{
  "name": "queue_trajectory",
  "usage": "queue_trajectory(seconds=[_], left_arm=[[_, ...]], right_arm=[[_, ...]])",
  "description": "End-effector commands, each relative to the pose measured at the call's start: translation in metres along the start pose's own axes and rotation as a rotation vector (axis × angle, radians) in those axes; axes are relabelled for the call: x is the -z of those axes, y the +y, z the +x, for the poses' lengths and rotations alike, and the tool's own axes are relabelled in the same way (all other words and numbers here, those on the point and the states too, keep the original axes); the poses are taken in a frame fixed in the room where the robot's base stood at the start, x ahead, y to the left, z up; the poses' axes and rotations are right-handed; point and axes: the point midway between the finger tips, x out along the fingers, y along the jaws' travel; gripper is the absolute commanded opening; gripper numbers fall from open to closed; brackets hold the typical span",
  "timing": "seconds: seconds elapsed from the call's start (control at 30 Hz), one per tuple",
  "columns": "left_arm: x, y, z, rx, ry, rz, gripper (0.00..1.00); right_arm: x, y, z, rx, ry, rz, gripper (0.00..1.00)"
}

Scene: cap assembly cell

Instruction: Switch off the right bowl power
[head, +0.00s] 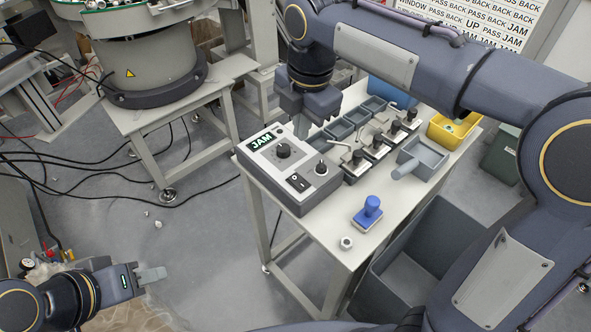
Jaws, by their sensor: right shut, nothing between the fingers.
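A grey control box (310,199) sits at the left end of the white table. Its top carries a green-lit JAM display (261,141), a large black knob (283,151), a smaller black knob (321,169) and a black rocker switch (299,183). I cannot read which side of the rocker is pressed. My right gripper (304,124) is shut and empty, pointing down at the box's far edge, behind the knobs; I cannot tell whether it touches anything. My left gripper (154,274) is low at the left, away from the table; its jaw gap is unclear.
A bowl feeder (150,65) stands on its own table (150,112) at back left. Beside the box are small grey bins (340,128), black-knobbed fixtures (379,148), a grey scoop-like tray (425,158), a blue-handled stamp (369,212), a small white part (346,243) and a yellow bin (451,131).

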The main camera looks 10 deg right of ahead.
Motion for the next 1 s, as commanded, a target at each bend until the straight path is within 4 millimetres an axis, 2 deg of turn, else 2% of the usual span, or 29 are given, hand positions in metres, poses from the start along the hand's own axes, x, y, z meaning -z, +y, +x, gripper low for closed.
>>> queue_trajectory(seconds=[0.17,0.5,0.7,1.0], left_arm=[[-0.002,-0.002,0.004,0.000,0.000,0.000,0.36],[-0.006,-0.006,0.013,0.000,0.000,0.000,0.36],[-0.008,-0.007,0.015,0.000,0.000,0.000,0.36],[-0.008,-0.007,0.016,0.000,0.000,0.000,0.36]], right_arm=[[0.000,-0.001,0.020,0.004,0.000,0.000,0.00],[0.000,-0.001,0.092,0.006,-0.001,-0.001,0.00],[0.000,-0.001,0.124,0.004,0.000,0.000,0.00],[0.000,0.000,0.140,0.001,0.000,0.000,0.00]])
